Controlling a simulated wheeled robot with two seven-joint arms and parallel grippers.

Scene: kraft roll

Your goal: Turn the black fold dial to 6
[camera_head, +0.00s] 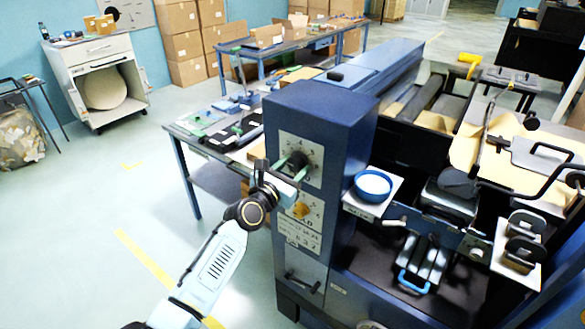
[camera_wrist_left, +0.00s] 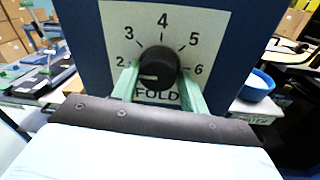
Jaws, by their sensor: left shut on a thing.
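The black fold dial (camera_head: 298,158) sits on the white panel of the blue machine cabinet. It also shows in the left wrist view (camera_wrist_left: 157,66), above the word FOLD and inside an arc of numbers 2 to 6. Its white pointer mark lies on the lower left of the knob, toward the 2 side. My left gripper (camera_head: 291,167) is at the panel with its green fingers on both sides of the dial, shut on it. In the left wrist view the fingers (camera_wrist_left: 160,84) flank the knob left and right. My right gripper is not in view.
A yellow dial (camera_head: 300,210) sits below on the same cabinet (camera_head: 318,120). A blue bowl (camera_head: 373,186) stands on a small shelf to the right. A workbench (camera_head: 190,130) with tools stands behind left.

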